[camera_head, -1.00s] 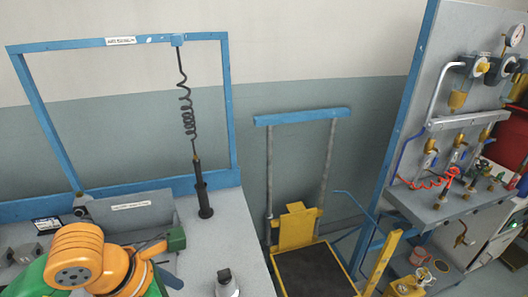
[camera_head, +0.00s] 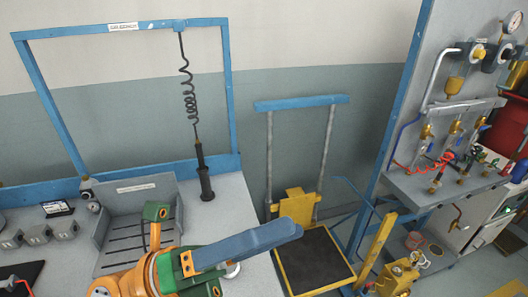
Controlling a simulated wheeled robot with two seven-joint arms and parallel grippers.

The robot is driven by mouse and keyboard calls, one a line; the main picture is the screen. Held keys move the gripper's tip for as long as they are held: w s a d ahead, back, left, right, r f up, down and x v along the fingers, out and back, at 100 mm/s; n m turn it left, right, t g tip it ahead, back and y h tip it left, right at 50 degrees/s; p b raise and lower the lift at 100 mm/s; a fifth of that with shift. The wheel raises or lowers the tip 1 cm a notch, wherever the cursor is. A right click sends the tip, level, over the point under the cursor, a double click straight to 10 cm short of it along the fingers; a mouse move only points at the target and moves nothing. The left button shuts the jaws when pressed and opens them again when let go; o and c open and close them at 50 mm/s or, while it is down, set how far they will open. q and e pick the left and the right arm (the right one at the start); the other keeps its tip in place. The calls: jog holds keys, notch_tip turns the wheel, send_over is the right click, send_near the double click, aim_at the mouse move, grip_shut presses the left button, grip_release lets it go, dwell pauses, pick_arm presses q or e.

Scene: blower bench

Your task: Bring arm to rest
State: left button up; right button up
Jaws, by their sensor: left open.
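My left arm comes in from the lower left in orange and green, with a long blue part pointing right. My left gripper (camera_head: 185,252) is open, and nothing shows held in it. It is over the front of the bench, in front of the grey slotted tray (camera_head: 165,187). Its wrist and the blue part overlap, so the fingers are hard to make out. My right gripper does not show.
A black blower tool (camera_head: 204,180) stands on the grey bench (camera_head: 235,200) under a coiled hose, inside a blue frame (camera_head: 228,100). A yellow-framed dark platform (camera_head: 315,262) stands to the right. A gauge panel (camera_head: 455,30) stands beyond.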

pick_arm(q)
jog(key=w+a+f+n+t+y, duration=0.1)
jog(key=w+a+n+t+y, duration=0.55)
jog(key=n+t, duration=0.4)
jog(key=w+a+f+n+t+y, duration=0.1)
jog(key=w+a+n+t+y, duration=0.55)
jog(key=n, duration=0.75)
jog(key=a+f+n+g+y, duration=0.5)
jog(key=f+n+y, duration=0.5)
jog(key=f, duration=0.6)
jog(key=s+f+n+g+h, duration=0.1)
jog(key=s+f+n+g, duration=0.3)
jog(key=s+f+g, duration=1.15)
jog(key=s+f+t+b, duration=0.1)
jog(key=s+f+b, duration=0.2)
jog(key=f, duration=1.1)
jog(key=s+f+t+b, duration=0.1)
jog(key=s+f+b, duration=0.2)
jog(key=f, duration=1)
jog(key=s+a+f+g+b, duration=0.1)
jog(key=s+f+b, duration=0.3)
jog(key=s+f, duration=0.8)
notch_tip(320, 180, down, 2)
jog(key=shift+a+m, duration=0.35)
jog(key=shift+a, duration=0.15)
